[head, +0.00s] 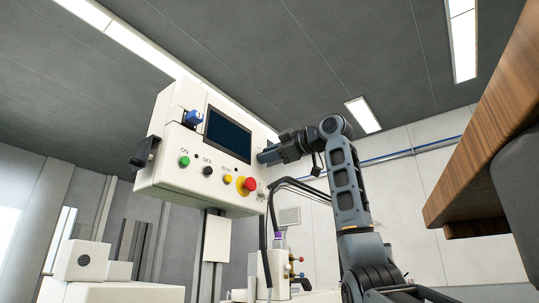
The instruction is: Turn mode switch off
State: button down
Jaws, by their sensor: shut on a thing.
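A cream control box (165,180) on a post faces me, tilted in the picture. On its front are a green ON button (184,161), a black OFF button (207,171), a yellow button (227,179) and a red mushroom button (249,184). A blue knob (193,118) sits at the upper left, beside a dark screen (228,136). I cannot tell which control is the mode switch. My gripper (264,156) is at the box's right edge, apart from the blue knob. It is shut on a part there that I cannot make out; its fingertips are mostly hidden.
A black handle (145,153) juts from the box's left side. Black cables (291,184) hang right of the box, near my arm. A wooden board edge (490,135) stands close at the right. White machine parts (85,262) stand lower left.

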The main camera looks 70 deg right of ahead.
jog(key=shift+n, duration=2.2)
jog(key=shift+f, duration=0.1)
jog(key=c, duration=0.9)
grip_release()
jog(key=shift+a, duration=0.1)
jog(key=shift+b+v, duration=1.25)
jog(key=shift+v, duration=2.65)
jog(key=shift+s, duration=0.1)
